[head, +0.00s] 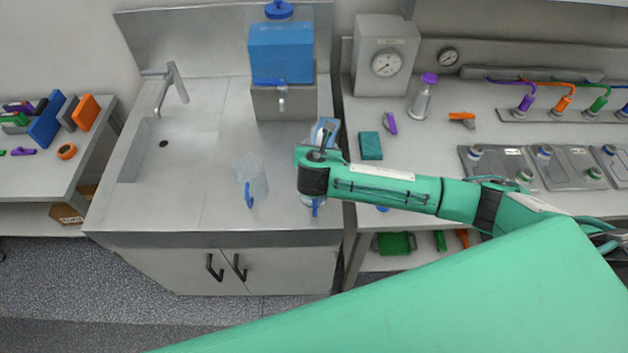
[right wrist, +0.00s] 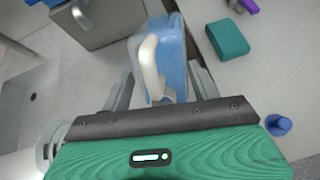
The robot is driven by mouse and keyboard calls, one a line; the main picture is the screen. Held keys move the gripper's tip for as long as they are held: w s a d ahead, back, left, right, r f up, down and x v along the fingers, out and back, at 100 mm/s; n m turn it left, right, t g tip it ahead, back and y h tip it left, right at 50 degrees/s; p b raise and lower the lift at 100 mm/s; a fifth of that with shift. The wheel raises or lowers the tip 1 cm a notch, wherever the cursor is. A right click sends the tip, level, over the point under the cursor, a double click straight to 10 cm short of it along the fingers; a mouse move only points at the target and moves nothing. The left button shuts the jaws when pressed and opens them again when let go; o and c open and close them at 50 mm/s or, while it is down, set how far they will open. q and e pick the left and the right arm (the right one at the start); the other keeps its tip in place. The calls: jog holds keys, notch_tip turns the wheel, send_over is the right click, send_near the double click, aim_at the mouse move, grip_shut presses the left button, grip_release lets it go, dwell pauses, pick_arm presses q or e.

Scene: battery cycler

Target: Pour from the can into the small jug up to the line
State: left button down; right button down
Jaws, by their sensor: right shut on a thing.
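The blue can (right wrist: 172,50) with a pale handle is between the fingers of my right gripper (right wrist: 160,84), which is shut on it. In the head view the can (head: 327,127) shows only in part behind my right gripper (head: 322,150), above the counter. A clear jug with a blue handle (head: 252,180) stands on the counter to the left of the gripper. Another clear vessel with a blue part (head: 314,206) shows partly below my right wrist; my arm hides most of it. I cannot make out a fill line. My left gripper is out of view.
A blue tank on a steel base with a tap (head: 282,95) stands behind the can. The sink (head: 160,150) lies to the left. A teal block (head: 370,146) and a purple-capped bottle (head: 422,100) stand on the right bench. The counter between sink and jug is clear.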

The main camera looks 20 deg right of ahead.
jog(key=shift+s+a+r+t+h+b, duration=0.2)
jog(key=shift+t+h+b, duration=0.35)
jog(key=shift+b, duration=1.2)
dwell(2.2)
